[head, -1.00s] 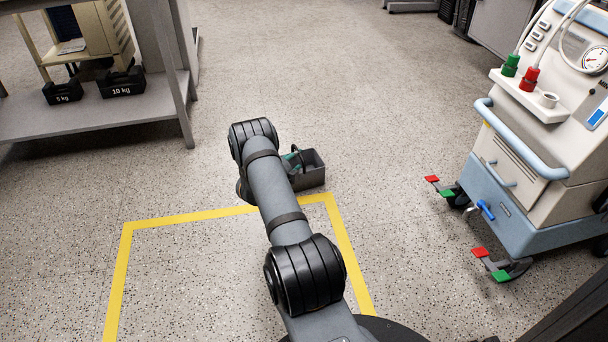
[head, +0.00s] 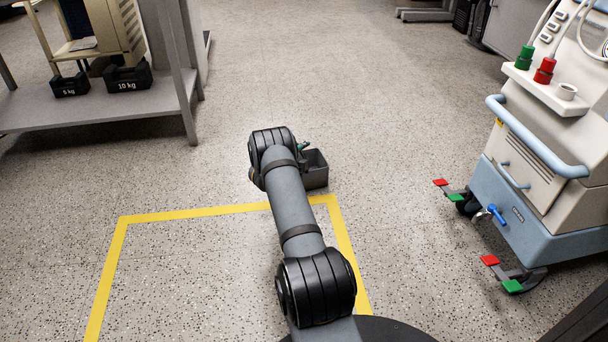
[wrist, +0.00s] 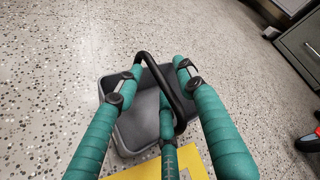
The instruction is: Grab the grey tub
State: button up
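The grey tub (head: 316,179) stands on the floor at the far edge of the yellow floor line, partly hidden behind my arm in the head view. In the wrist view the tub (wrist: 122,128) lies below my gripper (wrist: 160,82), with its dark handle (wrist: 157,72) raised in an arc. My gripper has green wrapped fingers, which are spread apart and look open. The handle crosses the space between the fingers; I cannot tell whether any finger touches it. In the head view a green fingertip shows at the tub's top left, and the rest of the gripper is hidden.
A blue and cream medical cart (head: 540,170) with red and green pedals stands on the right. A grey shelf (head: 100,110) with black weight boxes is at the upper left. The floor around the tub is clear.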

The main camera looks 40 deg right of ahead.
jog(key=shift+c, duration=1.2)
grip_shut()
